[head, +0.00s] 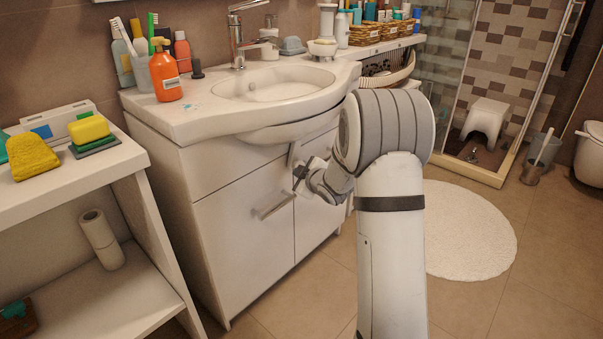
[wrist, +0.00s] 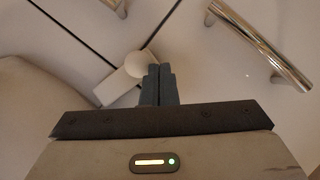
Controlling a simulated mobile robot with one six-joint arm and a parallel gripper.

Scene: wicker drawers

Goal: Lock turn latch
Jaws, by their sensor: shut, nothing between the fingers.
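The turn latch (wrist: 113,88) is a pale piece with a round pivot (wrist: 136,65) in the wrist view. It sits where dark panel seams meet on the white cabinet, and its arm slants down to the left from the pivot. My gripper (wrist: 159,72) is shut and empty, its dark fingertips together just right of the pivot. I cannot tell whether they touch the latch. In the head view my gripper (head: 300,176) is at the front of the white sink cabinet (head: 225,215), below the basin, and my arm hides part of that area.
A metal bar handle (wrist: 262,45) is right of the fingers in the wrist view; a handle (head: 277,206) also shows in the head view. A white shelf (head: 110,168) stands left of the cabinet. A round white rug (head: 465,230) lies on open floor at right.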

